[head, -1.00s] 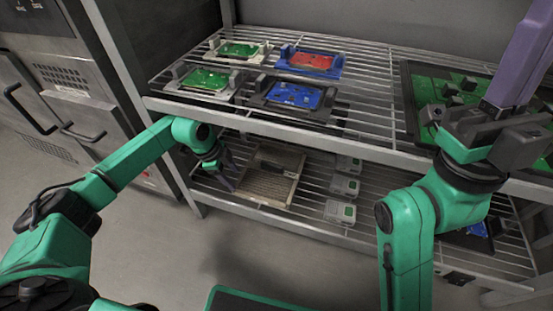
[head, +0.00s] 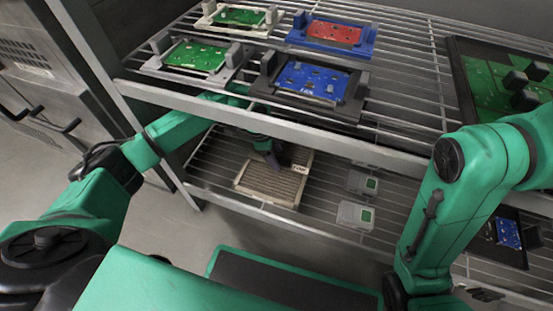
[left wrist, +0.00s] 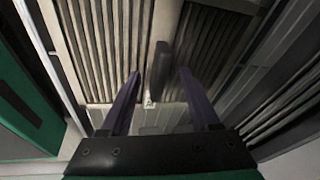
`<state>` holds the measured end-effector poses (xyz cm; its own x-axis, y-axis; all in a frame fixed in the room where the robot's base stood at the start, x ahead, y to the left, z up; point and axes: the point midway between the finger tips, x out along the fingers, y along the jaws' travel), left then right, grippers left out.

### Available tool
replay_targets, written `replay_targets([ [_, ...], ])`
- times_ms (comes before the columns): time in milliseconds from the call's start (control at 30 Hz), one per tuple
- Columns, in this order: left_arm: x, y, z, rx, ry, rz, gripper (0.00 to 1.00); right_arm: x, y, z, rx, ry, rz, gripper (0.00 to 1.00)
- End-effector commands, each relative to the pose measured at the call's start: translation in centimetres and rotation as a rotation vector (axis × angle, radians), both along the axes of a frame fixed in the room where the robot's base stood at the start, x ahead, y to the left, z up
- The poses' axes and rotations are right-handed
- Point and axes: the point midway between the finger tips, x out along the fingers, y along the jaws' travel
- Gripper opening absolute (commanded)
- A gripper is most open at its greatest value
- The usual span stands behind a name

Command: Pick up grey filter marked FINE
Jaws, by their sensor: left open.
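A pleated filter (head: 268,186) with a pale grey-beige frame lies on the lower wire shelf, with a small white label, too small to read surely, near its right edge. In the left wrist view, its pleats (left wrist: 100,45) fill the upper part, with a dark upright tab on the central bar. My left gripper (head: 272,156) is over the far part of the filter, under the upper shelf. In the left wrist view its two fingers (left wrist: 160,85) are open, one on each side of the tab; contact cannot be told. My right gripper is out of view.
Small grey boxes (head: 355,215) stand right of the filter. A green-edged dark surface (head: 290,280) is in front.

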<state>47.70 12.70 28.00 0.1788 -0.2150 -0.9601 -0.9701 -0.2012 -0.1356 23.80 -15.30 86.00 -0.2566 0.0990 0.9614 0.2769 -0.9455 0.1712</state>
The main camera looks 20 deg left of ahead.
Motion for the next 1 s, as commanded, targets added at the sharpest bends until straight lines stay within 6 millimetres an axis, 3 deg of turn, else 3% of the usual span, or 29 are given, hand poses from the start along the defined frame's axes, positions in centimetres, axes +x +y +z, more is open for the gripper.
replay_targets([
  [200, -0.09, -0.25, -0.18, -0.001, -0.001, 0.000, 0.62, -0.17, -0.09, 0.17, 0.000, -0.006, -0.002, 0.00],
  [233, -0.09, -0.25, -0.18, -0.001, 0.000, 0.000, 0.59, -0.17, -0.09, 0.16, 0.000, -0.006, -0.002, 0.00],
  [300, -0.09, -0.25, -0.18, -0.001, 0.000, 0.000, 0.32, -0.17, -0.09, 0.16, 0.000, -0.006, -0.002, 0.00],
  [400, -0.09, -0.23, -0.18, -0.001, 0.000, 0.000, 0.00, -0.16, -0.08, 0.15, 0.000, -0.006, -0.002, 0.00],
  [1000, -0.09, -0.17, -0.25, 0.001, 0.000, -0.002, 0.00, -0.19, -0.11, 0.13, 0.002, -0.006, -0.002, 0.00],
])
